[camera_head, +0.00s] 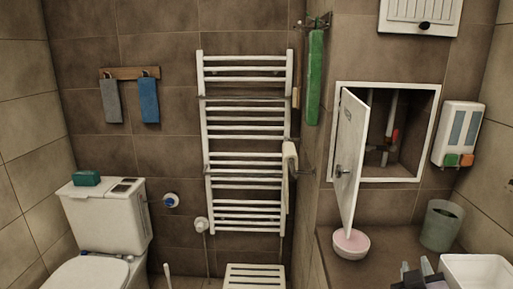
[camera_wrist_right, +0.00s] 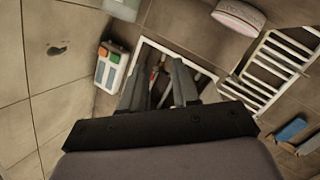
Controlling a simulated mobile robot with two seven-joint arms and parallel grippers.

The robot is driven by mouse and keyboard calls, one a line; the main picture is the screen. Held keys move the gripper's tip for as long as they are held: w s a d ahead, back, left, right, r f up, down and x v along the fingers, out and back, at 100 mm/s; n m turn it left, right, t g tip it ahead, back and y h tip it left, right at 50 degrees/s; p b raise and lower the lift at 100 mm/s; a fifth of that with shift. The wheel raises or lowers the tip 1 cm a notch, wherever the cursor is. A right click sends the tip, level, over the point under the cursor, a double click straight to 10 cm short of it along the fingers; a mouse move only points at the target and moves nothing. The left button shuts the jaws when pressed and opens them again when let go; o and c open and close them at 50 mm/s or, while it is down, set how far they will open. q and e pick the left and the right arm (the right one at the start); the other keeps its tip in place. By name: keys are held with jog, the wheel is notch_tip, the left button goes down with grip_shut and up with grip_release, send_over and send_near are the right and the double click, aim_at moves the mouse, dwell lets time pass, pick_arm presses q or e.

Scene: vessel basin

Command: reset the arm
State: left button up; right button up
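My right gripper (camera_head: 418,268) is low at the bottom right of the head view, just left of the white basin. In the right wrist view my right gripper (camera_wrist_right: 160,85) has its two fingers spread apart, with nothing between them but the distant wall opening. My left gripper is in neither view.
An open wall cabinet (camera_head: 412,88) has its white door (camera_head: 349,158) swung out above a pink bowl (camera_head: 350,243) on the ledge. A grey-green cup (camera_head: 441,225) and white basin (camera_head: 477,272) stand right. A towel rack (camera_head: 247,128) and toilet (camera_head: 104,220) are left.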

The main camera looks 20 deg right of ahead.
jog(key=s+a+f+n+g+y, duration=0.2)
jog(key=s+a+f+g+y, duration=0.25)
jog(key=s+a+f, duration=0.45)
jog(key=s+a+f+n+g+y, duration=0.1)
jog(key=s+a+f+g+y, duration=0.45)
jog(key=a, duration=0.55)
jog(key=w+a+f+t+y, duration=0.3)
jog(key=w+f+t, duration=0.1)
jog(key=f+t, duration=0.4)
jog(key=shift+f+n, duration=0.4)
jog(key=shift+f, duration=0.5)
jog(key=shift+d, duration=0.1)
